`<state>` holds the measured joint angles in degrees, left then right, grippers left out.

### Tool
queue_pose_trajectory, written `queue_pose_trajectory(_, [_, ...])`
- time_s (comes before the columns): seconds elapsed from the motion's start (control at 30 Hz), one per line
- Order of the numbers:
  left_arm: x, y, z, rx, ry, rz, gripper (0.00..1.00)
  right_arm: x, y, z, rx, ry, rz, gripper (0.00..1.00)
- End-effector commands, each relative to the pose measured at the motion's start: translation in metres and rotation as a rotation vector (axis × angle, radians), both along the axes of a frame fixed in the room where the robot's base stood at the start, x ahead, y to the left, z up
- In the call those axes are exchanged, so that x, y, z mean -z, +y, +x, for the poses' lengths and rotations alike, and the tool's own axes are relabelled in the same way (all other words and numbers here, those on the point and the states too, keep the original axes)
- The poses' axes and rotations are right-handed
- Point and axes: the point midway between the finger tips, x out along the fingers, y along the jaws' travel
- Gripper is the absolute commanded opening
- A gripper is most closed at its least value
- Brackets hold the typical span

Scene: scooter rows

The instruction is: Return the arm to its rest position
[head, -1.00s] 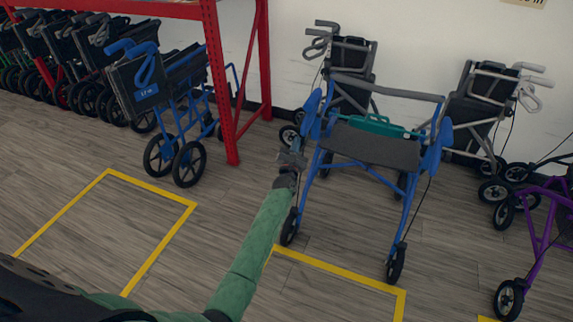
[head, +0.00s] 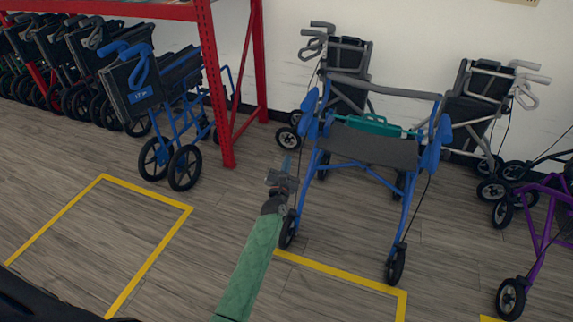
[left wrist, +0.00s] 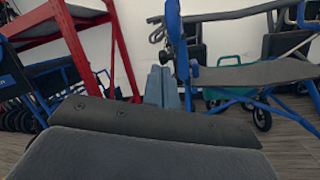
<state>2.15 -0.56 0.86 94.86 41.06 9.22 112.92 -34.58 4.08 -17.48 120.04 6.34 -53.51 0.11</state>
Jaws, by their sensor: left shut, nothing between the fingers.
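My left arm comes up from the bottom of the head view in a green sleeve. Its gripper (head: 286,165) is shut and empty, in front of the floor just left of the blue rollator (head: 365,145). In the left wrist view the closed blue-grey fingers (left wrist: 161,88) point ahead toward the white wall, between the red rack and the rollator. The rollator stands upright with a dark seat and a teal item (head: 372,125) behind the seat. My right gripper is not in view.
A folded blue wheelchair (head: 165,110) stands by the red rack (head: 215,80) at left, with several dark wheelchairs behind. Grey rollators (head: 343,75) stand along the wall, a purple one (head: 545,230) at right. Yellow floor lines (head: 150,260) mark bays; the left bay is empty.

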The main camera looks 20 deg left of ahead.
Motion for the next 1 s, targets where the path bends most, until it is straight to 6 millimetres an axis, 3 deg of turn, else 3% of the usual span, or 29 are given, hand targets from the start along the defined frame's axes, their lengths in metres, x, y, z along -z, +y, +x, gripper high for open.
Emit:
queue_pose_trajectory(0.67, [0.0,0.0,-0.004,-0.005,0.002,0.018,0.0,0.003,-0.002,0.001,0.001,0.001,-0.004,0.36])
queue_pose_trajectory(0.83, [0.005,-0.004,-0.002,-0.017,0.043,0.167,0.0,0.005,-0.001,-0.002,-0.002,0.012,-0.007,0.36])
queue_pose_trajectory(1.0, [0.027,-0.025,0.002,0.048,0.171,0.467,0.0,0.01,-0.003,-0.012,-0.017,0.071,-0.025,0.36])
